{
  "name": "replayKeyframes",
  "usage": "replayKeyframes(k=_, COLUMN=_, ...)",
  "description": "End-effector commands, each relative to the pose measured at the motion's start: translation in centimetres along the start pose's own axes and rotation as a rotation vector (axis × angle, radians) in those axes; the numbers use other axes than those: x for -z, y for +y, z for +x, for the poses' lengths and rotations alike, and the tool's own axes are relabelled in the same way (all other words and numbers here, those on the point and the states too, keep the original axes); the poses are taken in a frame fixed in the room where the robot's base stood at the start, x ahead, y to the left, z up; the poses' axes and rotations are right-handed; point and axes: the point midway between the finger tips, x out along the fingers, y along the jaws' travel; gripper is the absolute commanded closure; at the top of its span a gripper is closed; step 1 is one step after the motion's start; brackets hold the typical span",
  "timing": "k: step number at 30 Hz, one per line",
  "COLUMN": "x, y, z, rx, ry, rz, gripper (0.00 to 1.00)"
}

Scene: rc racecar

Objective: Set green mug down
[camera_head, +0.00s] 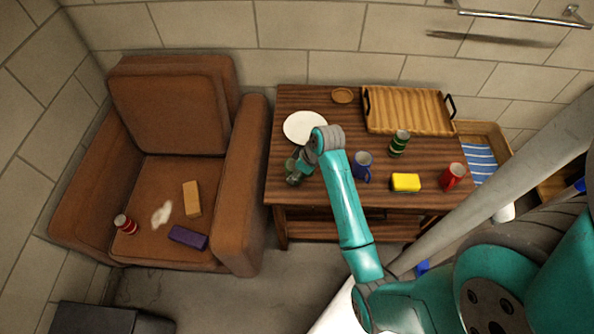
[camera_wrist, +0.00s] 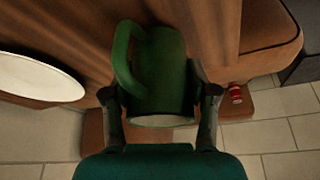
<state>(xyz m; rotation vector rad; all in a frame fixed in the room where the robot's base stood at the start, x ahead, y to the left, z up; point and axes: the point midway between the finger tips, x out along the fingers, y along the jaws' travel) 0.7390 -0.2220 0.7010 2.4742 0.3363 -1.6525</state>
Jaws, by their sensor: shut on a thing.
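The green mug (camera_wrist: 158,75) is between the two fingers of my gripper (camera_wrist: 160,100) in the wrist view, with its handle toward the upper left. In the head view my gripper (camera_head: 297,172) is over the left part of the wooden table (camera_head: 305,105), just in front of the white plate (camera_head: 304,127). The mug (camera_head: 291,165) shows there only partly, as a dark green shape beside the gripper. My gripper is shut on the mug. I cannot tell whether the mug's base touches the table.
A brown armchair (camera_head: 172,110) is left of the table.

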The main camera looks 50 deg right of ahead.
Motion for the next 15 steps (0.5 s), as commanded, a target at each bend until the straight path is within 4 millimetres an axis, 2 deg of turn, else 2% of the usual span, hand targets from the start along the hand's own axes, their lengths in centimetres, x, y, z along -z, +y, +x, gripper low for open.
replayKeyframes(k=12, x=-0.26, y=0.04, z=0.71, rx=-0.001, ry=0.001, rz=-0.001, gripper=0.87)
replayKeyframes(k=13, x=-0.27, y=0.03, z=0.70, rx=-0.001, ry=0.001, rz=-0.001, gripper=0.35)
replayKeyframes(k=15, x=-0.26, y=0.03, z=0.69, rx=-0.001, ry=0.001, rz=-0.001, gripper=0.17)
